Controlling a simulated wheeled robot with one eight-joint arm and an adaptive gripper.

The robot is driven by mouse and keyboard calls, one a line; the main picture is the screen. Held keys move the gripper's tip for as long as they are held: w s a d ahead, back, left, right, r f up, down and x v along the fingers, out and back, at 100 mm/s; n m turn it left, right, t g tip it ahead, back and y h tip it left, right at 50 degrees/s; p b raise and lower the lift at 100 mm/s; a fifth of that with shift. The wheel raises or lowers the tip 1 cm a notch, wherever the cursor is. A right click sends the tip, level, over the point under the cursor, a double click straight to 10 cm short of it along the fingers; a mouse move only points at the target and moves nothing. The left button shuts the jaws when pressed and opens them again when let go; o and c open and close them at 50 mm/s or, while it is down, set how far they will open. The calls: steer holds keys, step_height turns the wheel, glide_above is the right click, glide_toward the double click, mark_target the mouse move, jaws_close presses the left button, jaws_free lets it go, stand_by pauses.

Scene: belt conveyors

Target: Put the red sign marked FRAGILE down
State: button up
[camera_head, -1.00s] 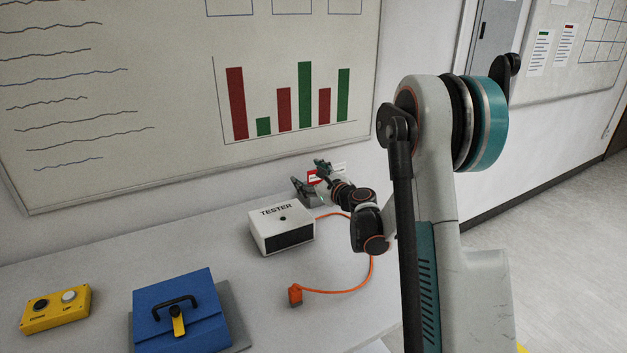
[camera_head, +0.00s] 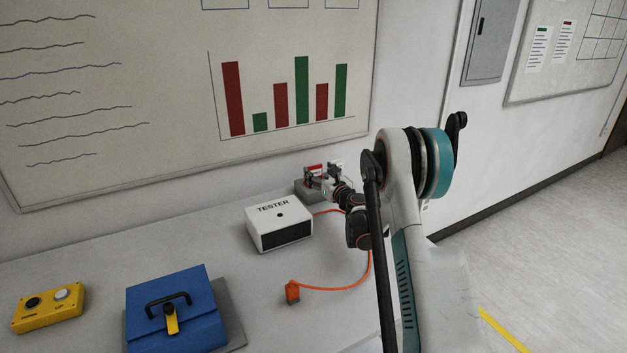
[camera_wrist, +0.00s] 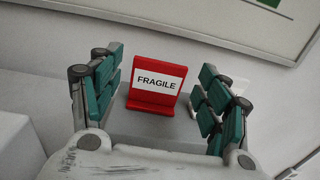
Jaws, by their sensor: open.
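The red sign (camera_wrist: 153,102) with a white FRAGILE label stands upright on a grey block (camera_wrist: 190,127) in the wrist view. My gripper (camera_wrist: 162,76) is open, with one teal-padded finger on each side of the sign. There are visible gaps between the sign and both fingers. In the head view the sign (camera_head: 314,168) is small, at the back of the table by the wall, on the grey block (camera_head: 302,191). My gripper (camera_head: 326,180) is beside it and partly covers the block.
The white TESTER box (camera_head: 280,229) stands just left of the grey block. An orange cable runs to an orange plug (camera_head: 292,293). A blue case (camera_head: 175,305) and a yellow button box (camera_head: 48,308) are at front left. A whiteboard (camera_head: 190,150) hangs behind.

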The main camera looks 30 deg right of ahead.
mark_target(314, 167)
steer(key=w, duration=0.1)
steer(key=w+b, duration=0.1)
steer(key=w, duration=0.1)
steer(key=w+b, duration=0.1)
steer(key=shift+w+d+f, duration=0.1)
steer(key=shift+w+f, duration=0.2)
steer(key=shift+f, duration=0.1)
steer(key=shift+w+r, duration=0.15)
steer(key=shift+w, duration=0.35)
steer(key=c, duration=0.8)
steer(key=shift+c, duration=0.2)
steer(key=shift+r, duration=0.15)
